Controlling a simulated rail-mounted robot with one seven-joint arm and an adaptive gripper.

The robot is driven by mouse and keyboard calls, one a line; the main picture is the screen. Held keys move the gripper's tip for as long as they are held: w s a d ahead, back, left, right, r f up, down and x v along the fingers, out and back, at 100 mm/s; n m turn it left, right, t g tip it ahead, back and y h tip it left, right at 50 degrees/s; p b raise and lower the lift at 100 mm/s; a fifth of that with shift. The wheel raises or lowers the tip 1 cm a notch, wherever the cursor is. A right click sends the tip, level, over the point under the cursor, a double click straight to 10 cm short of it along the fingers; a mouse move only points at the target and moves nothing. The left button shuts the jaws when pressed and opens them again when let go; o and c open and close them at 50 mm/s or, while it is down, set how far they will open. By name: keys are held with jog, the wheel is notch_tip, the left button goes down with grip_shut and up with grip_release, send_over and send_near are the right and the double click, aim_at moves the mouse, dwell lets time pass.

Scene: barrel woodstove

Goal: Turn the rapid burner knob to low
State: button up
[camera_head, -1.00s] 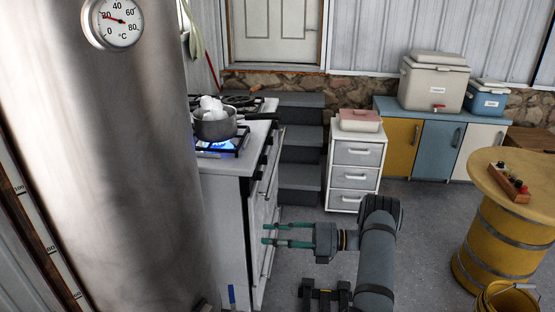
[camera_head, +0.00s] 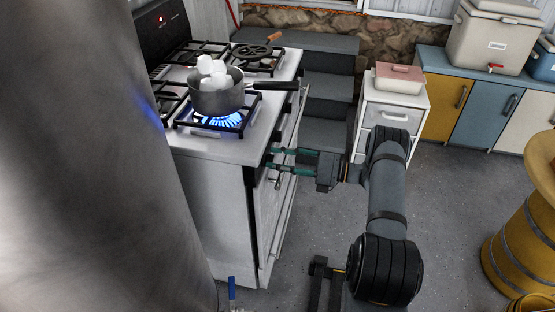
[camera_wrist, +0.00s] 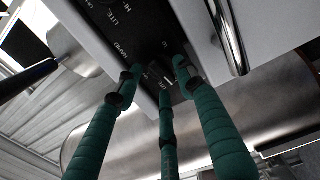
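The white gas stove (camera_head: 215,150) stands left of centre in the head view. A blue flame (camera_head: 222,121) burns under a grey saucepan (camera_head: 215,99) holding white lumps, on the front burner. My gripper (camera_head: 271,159) is at the stove's front edge, its green fingers apart and pointing at the control panel. In the wrist view, my gripper (camera_wrist: 155,76) has its fingers spread on either side of a dark area of the black panel (camera_wrist: 118,30), where white HI and LITE marks show. The rapid knob is dark and partly hidden there; I cannot tell its angle or whether the fingers touch it.
The saucepan handle (camera_head: 277,87) sticks out right over the stove edge above my gripper. An oven handle (camera_head: 289,170) runs along the stove front. A white drawer unit (camera_head: 390,115) stands behind my arm. The grey floor (camera_head: 450,200) is open to the right.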

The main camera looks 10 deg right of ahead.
jog(key=shift+w, duration=0.1)
jog(key=shift+c, duration=1)
jog(key=c, duration=0.7)
grip_shut()
